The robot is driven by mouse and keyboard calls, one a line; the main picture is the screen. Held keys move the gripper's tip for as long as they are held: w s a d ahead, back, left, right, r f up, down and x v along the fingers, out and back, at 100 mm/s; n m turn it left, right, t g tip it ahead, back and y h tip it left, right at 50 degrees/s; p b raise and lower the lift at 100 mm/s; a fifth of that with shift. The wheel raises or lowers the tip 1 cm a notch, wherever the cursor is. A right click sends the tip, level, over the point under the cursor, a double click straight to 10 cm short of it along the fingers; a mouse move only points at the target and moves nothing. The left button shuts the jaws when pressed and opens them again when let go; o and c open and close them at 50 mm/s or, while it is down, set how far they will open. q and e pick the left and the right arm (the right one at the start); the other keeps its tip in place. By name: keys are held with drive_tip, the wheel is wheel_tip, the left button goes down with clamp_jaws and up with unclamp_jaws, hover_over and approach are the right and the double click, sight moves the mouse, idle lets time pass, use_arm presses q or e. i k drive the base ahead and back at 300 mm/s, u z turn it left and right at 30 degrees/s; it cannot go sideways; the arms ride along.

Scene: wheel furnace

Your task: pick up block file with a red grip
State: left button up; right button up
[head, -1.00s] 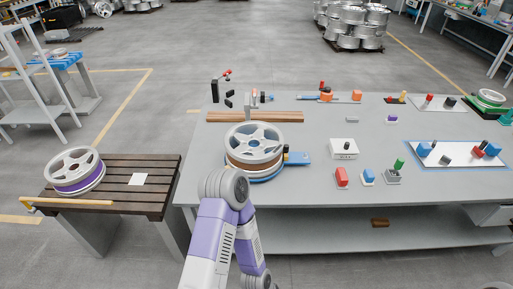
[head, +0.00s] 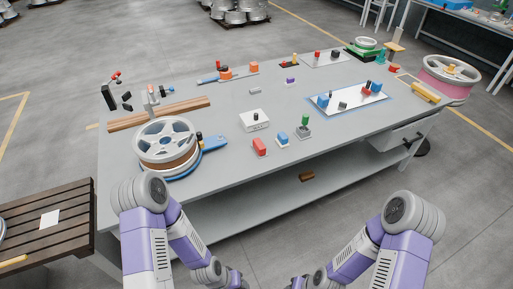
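A red-topped block with a pale base (head: 260,146) sits near the front edge of the grey table (head: 225,190); it looks like the block file with a red grip, but it is too small to be certain. Beside it on the right are a blue-topped block (head: 282,138) and a grey block with a green handle (head: 304,127). My two arms show at the bottom, below and in front of the table, bent and pointing down.
A wheel (head: 166,140) stands on a blue stand at the table's left. A white box (head: 254,120) lies behind the red block. A blue-edged white mat (head: 345,100) holds small parts at the right. A brown block (head: 307,176) lies on the lower shelf. A slatted bench (head: 75,225) is at left.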

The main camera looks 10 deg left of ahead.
sight(259, 147)
drive_tip(key=z, duration=1.05)
drive_tip(key=i, duration=1.75)
drive_tip(key=u, duration=2.9)
